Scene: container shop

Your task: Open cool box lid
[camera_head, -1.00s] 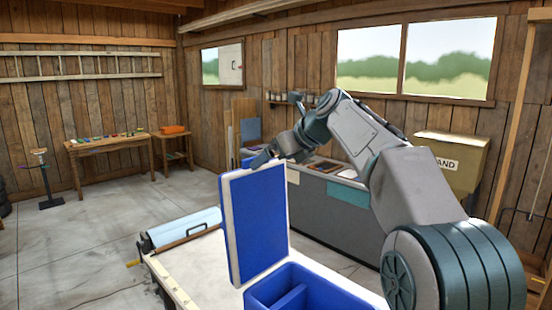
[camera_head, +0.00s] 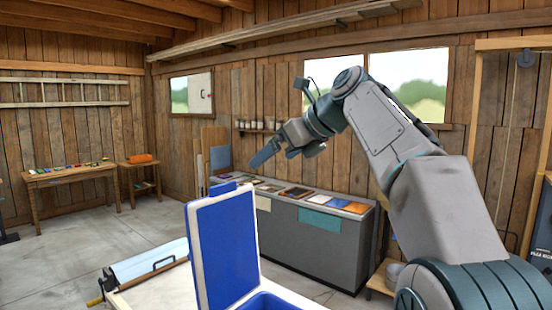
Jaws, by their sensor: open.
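The cool box lid (camera_head: 226,250) stands upright, its blue inner face and pale rim showing. The blue cool box (camera_head: 272,303) shows only as a strip at the bottom edge; the rest is out of view. My gripper (camera_head: 270,158) is open and empty. It is up and to the right of the lid's top edge in the picture, with a visible gap between them.
A white-topped table (camera_head: 150,292) is under the box, with a pale blue roll-like device (camera_head: 148,262) at its left end. A grey counter (camera_head: 300,236) with colored samples stands behind. The floor (camera_head: 105,243) at left is clear.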

